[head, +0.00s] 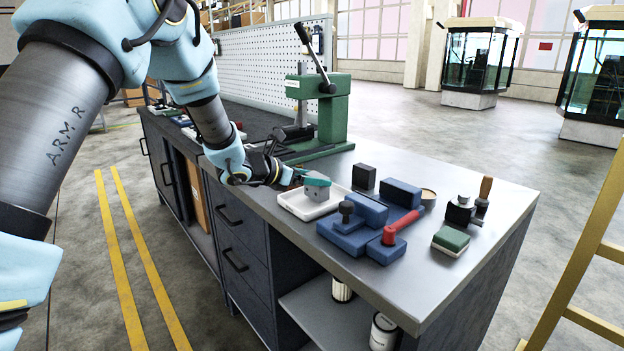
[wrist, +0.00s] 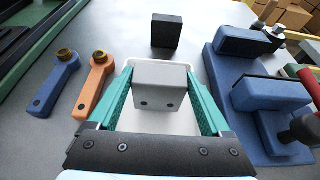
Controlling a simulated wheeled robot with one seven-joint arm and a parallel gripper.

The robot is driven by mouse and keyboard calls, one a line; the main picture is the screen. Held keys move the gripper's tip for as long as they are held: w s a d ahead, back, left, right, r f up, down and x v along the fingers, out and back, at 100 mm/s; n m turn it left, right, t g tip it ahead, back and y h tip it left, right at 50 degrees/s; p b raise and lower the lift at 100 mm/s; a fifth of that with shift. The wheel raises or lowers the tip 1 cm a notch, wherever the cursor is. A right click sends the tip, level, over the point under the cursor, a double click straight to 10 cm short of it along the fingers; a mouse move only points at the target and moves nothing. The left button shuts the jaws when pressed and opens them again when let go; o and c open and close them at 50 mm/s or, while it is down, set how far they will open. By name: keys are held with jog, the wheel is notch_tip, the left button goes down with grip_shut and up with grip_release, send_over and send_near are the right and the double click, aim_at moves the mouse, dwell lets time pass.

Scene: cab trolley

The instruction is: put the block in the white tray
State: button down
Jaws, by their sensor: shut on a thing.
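A grey block (wrist: 160,88) with small dark holes is between the teal fingers of my gripper (wrist: 160,98) in the wrist view. In the head view my gripper (head: 314,182) is shut on this grey block (head: 315,193) over the white tray (head: 293,210), near the bench's front edge. The white tray also shows around and below the block in the wrist view (wrist: 150,122). The block covers part of the tray floor, and I cannot tell whether it touches the floor.
A black block (head: 364,176) stands just behind the tray. A blue fixture (head: 345,238) with a red-handled tool (head: 404,226) lies to the right. Orange (wrist: 95,85) and blue (wrist: 52,85) wrenches lie left in the wrist view. A green press (head: 333,112) stands behind.

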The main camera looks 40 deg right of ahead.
jog(key=shift+f, duration=0.35)
jog(key=shift+f+b, duration=0.2)
jog(key=shift+b, duration=0.1)
grip_release()
